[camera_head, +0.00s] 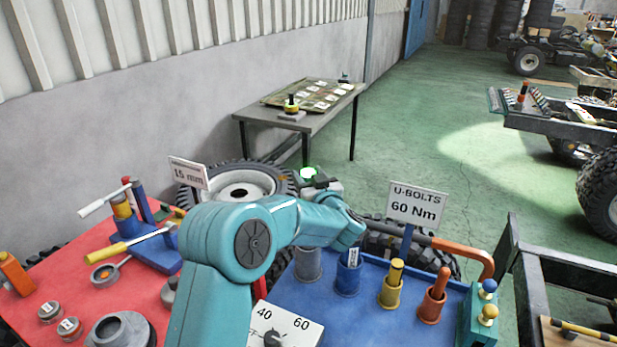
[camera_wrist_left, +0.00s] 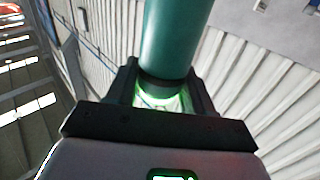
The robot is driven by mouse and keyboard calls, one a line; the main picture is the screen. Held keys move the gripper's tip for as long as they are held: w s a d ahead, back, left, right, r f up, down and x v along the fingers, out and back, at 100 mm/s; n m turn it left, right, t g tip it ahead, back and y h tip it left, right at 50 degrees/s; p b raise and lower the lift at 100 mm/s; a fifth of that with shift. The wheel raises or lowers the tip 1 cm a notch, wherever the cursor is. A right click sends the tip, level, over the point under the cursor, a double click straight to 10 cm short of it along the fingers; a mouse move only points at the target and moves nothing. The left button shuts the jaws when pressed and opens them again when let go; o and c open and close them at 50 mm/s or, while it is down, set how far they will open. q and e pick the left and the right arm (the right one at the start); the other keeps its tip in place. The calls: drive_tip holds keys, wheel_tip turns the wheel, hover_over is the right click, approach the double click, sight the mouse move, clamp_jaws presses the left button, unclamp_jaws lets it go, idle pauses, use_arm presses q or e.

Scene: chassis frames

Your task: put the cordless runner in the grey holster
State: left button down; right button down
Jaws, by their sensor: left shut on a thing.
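My left gripper (camera_head: 315,182) is at the end of my teal arm, above and behind the blue bench, and partly hidden by the arm. In the left wrist view its dark fingers (camera_wrist_left: 165,92) are shut on a dark green cylinder, likely the handle of the cordless runner (camera_wrist_left: 176,40). My right gripper is not in view.
Blue (camera_head: 348,276), yellow (camera_head: 390,292) and orange (camera_head: 431,305) holsters with things in them stand right of the grey one. A U-BOLTS sign (camera_head: 415,202), a curved orange pipe (camera_head: 470,252) and a dial panel (camera_head: 285,328) are close. A red bench (camera_head: 130,285) is at left.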

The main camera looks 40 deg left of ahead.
use_arm(q)
drive_tip(key=shift+r, duration=0.1)
drive_tip(key=shift+s, duration=0.1)
drive_tip(key=shift+c, duration=2.2)
unclamp_jaws()
drive_tip(key=shift+f, duration=0.2)
